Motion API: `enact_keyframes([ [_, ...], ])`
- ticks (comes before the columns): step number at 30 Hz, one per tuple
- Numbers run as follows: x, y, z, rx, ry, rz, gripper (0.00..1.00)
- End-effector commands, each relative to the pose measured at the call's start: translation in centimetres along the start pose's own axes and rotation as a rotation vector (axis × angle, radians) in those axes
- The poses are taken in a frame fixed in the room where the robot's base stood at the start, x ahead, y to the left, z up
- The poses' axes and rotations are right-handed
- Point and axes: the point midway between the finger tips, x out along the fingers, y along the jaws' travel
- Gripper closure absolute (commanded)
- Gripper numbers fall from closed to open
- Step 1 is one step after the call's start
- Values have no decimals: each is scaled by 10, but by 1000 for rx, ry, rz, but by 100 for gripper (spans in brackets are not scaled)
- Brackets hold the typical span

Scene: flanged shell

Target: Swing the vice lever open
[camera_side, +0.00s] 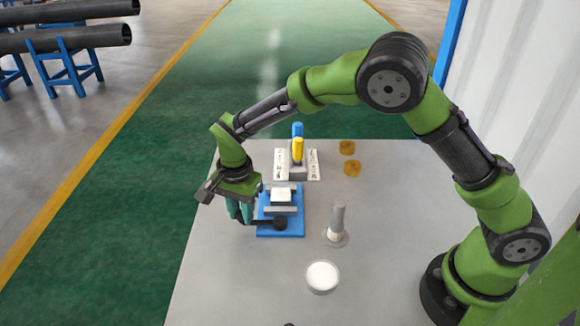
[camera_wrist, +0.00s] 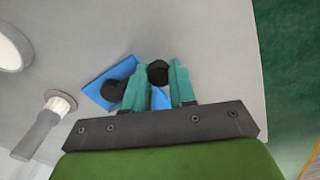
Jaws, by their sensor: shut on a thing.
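The vice has a blue base (camera_side: 290,231), grey jaws and a white block (camera_side: 281,195) between them. In the side view a black round hub (camera_side: 280,222) sits at its front, and the lever runs left from it toward my gripper (camera_side: 243,211). In the wrist view the blue base (camera_wrist: 97,88) and the black hub (camera_wrist: 115,91) show left of my gripper (camera_wrist: 159,82). The teal fingers are shut on the lever's black knob (camera_wrist: 158,71), which sits between the fingertips. Most of the lever is hidden by the fingers.
A grey-handled tool (camera_side: 338,220) stands right of the vice, with a round white-filled dish (camera_side: 322,276) in front. Behind the vice is a white marked plate (camera_side: 312,165) with yellow and blue upright pieces. Two brass-coloured parts (camera_side: 352,168) lie to the right. The table's left front is clear.

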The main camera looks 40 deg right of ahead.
Motion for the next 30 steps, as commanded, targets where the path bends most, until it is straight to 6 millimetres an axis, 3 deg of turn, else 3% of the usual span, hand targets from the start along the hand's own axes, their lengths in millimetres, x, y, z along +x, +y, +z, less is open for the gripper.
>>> enact_keyframes([
  [17,-2,-2,-5,37,3,-6,100],
  [18,-2,-2,-5,37,3,-6,70],
  [22,-1,-2,-5,36,2,-4,50],
  [30,-1,-1,-3,33,1,-2,49],
])
